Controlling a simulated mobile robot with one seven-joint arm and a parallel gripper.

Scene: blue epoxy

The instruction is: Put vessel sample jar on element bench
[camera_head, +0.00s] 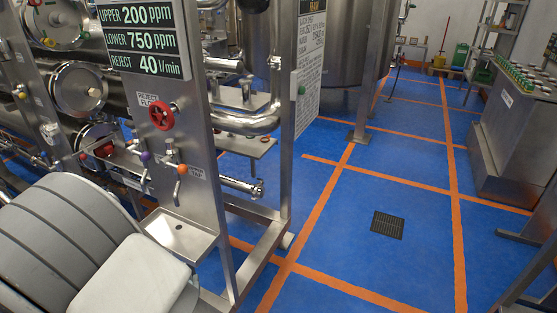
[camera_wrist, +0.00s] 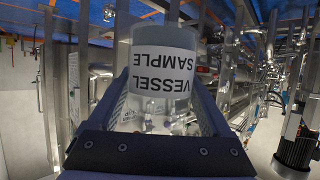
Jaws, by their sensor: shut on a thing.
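The vessel sample jar (camera_wrist: 163,42) is a pale, translucent cylinder with a white label. The label reads "VESSEL SAMPLE" upside down in the wrist view. My gripper (camera_wrist: 160,88) is shut on the jar, with one finger on each side of it. The jar's far side is hidden. Neither the jar nor my gripper can be made out in the head view. A steel bench (camera_head: 515,130) with a small white label stands at the right of the head view. Its label is too small to read, so I cannot tell whether it is the element bench.
Several small green-and-white jars (camera_head: 524,76) line the steel bench's top. A steel rig with a sign (camera_head: 143,38), a red handwheel (camera_head: 163,115) and a drip tray (camera_head: 180,238) stands at left. The blue floor (camera_head: 340,235) is clear around a drain grate (camera_head: 387,225).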

